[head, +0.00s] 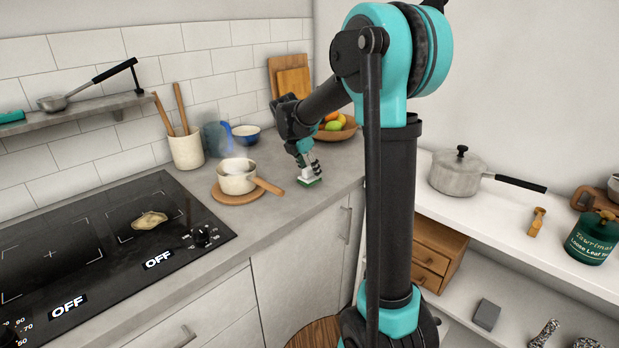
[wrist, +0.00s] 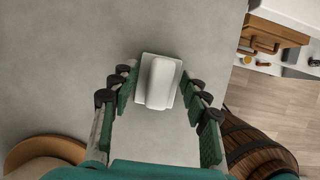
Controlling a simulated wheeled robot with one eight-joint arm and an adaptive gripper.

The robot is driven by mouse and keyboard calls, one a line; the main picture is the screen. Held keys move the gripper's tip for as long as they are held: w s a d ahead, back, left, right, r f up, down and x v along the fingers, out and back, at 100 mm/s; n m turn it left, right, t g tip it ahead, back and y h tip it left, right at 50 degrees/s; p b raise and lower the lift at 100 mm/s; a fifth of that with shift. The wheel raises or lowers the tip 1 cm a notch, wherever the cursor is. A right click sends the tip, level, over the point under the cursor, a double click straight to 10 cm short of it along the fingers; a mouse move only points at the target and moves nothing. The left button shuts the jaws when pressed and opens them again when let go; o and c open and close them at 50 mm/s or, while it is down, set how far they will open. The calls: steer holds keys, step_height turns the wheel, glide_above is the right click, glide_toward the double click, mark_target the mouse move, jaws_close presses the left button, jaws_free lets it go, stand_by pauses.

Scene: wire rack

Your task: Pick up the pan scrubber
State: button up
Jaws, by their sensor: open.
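The pan scrubber (head: 309,176) is a small white block with a green underside in the head view, on the grey counter near its front edge. In the wrist view the scrubber (wrist: 160,84) shows from above as a white handle on a pale rectangular base. My gripper (head: 307,164) is right over it, pointing down. In the wrist view its two fingers are open, one on each side of the scrubber, with gaps between them and it. Whether the fingertips reach down to the counter I cannot tell.
A white saucepan (head: 237,179) on a round wooden board (head: 229,197) stands left of the scrubber, its handle pointing toward it. A fruit bowl (head: 336,131) is behind my gripper. A utensil crock (head: 186,152) and blue bowl (head: 246,135) stand at the back. The counter edge is close.

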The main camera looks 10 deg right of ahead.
mark_target(310, 168)
jaws_close()
stand_by(0.3)
steer(key=shift+r, duration=0.1)
step_height(310, 168, up, 20)
stand_by(0.5)
steer(key=c, duration=0.8)
jaws_free()
steer(key=shift+c, duration=0.2)
jaws_close()
steer(key=shift+s, duration=0.1)
